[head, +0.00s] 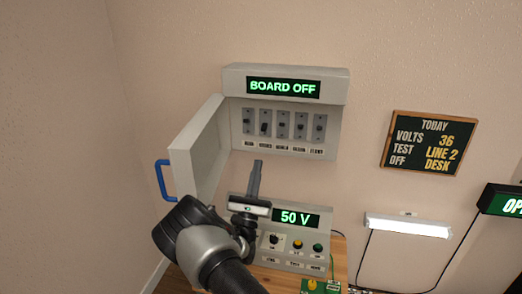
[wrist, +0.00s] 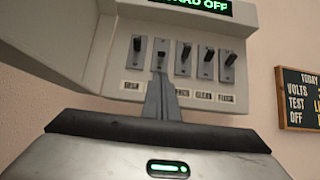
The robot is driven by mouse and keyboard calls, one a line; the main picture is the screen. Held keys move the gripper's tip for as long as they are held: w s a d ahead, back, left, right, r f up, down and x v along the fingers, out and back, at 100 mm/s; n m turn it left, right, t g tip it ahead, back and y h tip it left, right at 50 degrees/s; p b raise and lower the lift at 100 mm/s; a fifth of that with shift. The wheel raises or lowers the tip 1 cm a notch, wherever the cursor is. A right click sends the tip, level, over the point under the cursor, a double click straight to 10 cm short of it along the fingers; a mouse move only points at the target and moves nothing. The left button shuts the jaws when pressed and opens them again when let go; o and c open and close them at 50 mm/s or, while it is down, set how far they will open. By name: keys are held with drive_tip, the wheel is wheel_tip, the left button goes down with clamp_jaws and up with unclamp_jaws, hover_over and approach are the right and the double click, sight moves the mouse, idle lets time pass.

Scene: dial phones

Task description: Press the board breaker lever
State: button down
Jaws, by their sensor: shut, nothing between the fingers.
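An open grey breaker box (head: 285,93) is on the wall, with a lit display (head: 283,88) reading "BOARD OFF". Inside is a row of several dark levers, among them the leftmost lever (wrist: 137,44) and the second lever (wrist: 159,52). The labels below are too small to read surely, so I cannot tell which one is the board breaker lever. My gripper (head: 257,166) is shut and empty, pointing up just below the box in the head view. In the wrist view its fingertips (wrist: 159,76) overlap the lower part of the second lever's plate; I cannot tell whether they touch.
The box's door (head: 200,150) stands open at the left, with a blue handle (head: 163,180). Below is a grey console (head: 290,245) with a "50 V" display and knobs. A chalkboard (head: 429,142) and a lit lamp (head: 408,226) are at the right.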

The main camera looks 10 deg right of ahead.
sight(264, 127)
drive_tip(key=b+x, duration=0.1)
drive_tip(key=x, duration=0.8)
drive_tip(key=shift+w+d+r, duration=0.2)
drive_tip(key=shift+w+r, duration=0.05)
drive_tip(key=shift+a, duration=0.1)
